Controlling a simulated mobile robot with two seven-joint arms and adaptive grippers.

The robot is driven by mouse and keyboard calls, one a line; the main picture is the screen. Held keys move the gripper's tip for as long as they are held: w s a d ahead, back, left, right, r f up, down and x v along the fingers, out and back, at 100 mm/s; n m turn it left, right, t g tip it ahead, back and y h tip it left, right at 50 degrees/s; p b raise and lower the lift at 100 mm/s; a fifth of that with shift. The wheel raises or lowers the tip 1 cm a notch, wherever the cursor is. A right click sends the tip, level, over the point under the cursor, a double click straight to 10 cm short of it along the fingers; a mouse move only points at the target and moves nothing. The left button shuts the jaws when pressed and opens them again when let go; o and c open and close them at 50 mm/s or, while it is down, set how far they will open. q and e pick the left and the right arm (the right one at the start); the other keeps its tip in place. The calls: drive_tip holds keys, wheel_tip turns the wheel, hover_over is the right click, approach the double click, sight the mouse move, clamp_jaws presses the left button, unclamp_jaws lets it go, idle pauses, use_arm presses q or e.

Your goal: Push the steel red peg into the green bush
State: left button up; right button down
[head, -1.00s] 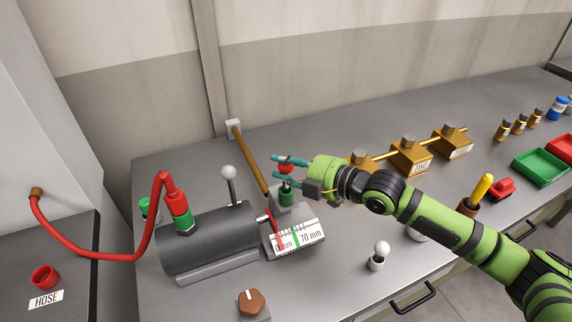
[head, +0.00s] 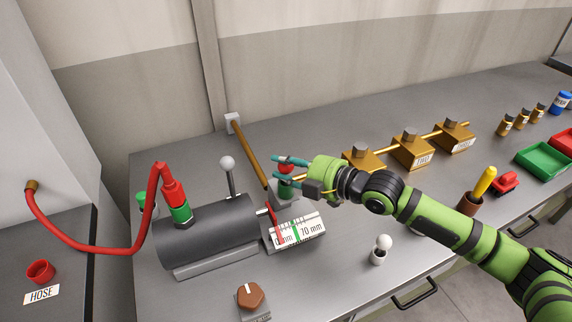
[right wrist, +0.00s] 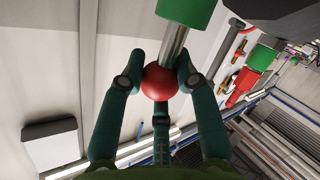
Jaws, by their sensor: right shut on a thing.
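The steel peg (right wrist: 173,44) has a red ball head (right wrist: 161,82). The ball also shows in the head view (head: 286,169). My right gripper (head: 283,170) is shut around the red ball. In the right wrist view its fingers (right wrist: 160,78) grip the ball from several sides. The green bush (head: 285,189) stands on a grey block, just below the ball and fingers. In the right wrist view the peg's steel shaft runs from the ball to the green bush (right wrist: 187,13). I cannot tell how deep the shaft sits. My left gripper is not in view.
A dark cylinder (head: 205,238) with a red hose (head: 104,257) stands to the left. A scale plate (head: 304,231) lies in front of the bush. A brown rod (head: 249,156) leans behind it. Brass blocks (head: 411,151) stand to the right, with a white-knobbed post (head: 383,243) in front.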

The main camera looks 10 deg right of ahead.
drive_tip(key=shift+f+b, duration=0.5)
drive_tip(key=shift+f, duration=0.15)
drive_tip(key=c, duration=0.8)
unclamp_jaws()
drive_tip(key=shift+r, duration=0.1)
drive_tip(key=shift+c, duration=0.2)
drive_tip(key=v, duration=1.2)
